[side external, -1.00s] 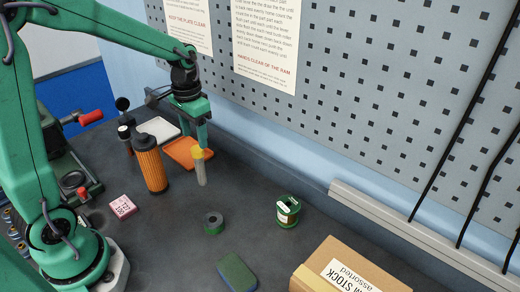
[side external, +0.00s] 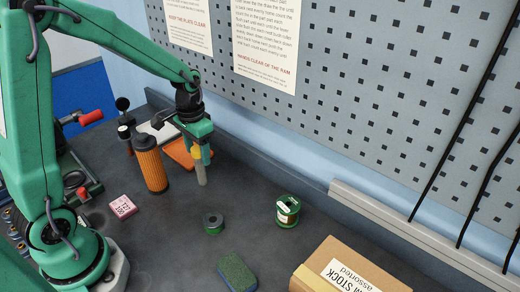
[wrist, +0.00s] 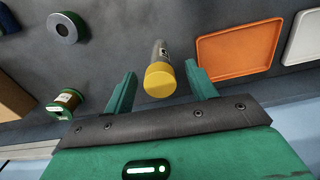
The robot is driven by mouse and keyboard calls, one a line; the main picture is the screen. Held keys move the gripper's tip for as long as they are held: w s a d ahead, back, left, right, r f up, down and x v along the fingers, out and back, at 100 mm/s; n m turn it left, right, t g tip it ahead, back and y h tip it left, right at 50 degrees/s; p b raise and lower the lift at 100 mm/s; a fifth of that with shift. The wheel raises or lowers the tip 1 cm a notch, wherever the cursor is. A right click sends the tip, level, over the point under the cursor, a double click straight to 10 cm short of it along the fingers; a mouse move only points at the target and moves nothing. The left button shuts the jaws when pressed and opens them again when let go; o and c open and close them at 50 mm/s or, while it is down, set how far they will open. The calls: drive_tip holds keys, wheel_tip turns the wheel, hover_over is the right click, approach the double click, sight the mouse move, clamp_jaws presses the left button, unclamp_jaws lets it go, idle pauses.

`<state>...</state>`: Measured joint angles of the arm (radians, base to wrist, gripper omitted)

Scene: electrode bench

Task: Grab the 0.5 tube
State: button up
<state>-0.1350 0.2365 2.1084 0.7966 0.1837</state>
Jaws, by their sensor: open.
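A grey tube with a yellow cap (side external: 201,173) stands upright on the dark bench in the side view. It also shows in the wrist view (wrist: 159,74), cap toward the camera, with a small label on its side that I cannot read. My gripper (side external: 201,158) is over the tube's upper part in the side view. In the wrist view my gripper (wrist: 159,84) is open, with one green finger on each side of the capped tube and a gap to both. One finger hides part of the cap in the side view.
An orange tray (side external: 177,150) lies close behind the tube, and an orange ribbed cylinder (side external: 150,168) stands to its left. A grey-green ring (side external: 213,223), a green spool (side external: 287,211) and a green sponge (side external: 237,271) lie nearer. A cardboard box (side external: 345,270) is at front right.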

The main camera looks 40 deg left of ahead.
idle(0.3)
clamp_jaws()
drive_tip(key=shift+r, duration=0.1)
drive_tip(key=shift+r, duration=0.4)
wheel_tip(320, 180, up, 3)
drive_tip(key=shift+r, duration=0.15)
drive_tip(key=s+d+r, duration=0.4)
drive_tip(key=d+r, duration=0.2)
drive_tip(key=d, duration=0.4)
drive_tip(key=shift+s+d+r, duration=0.3)
drive_tip(key=shift+d+r, duration=0.05)
drive_tip(key=shift+r, duration=0.05)
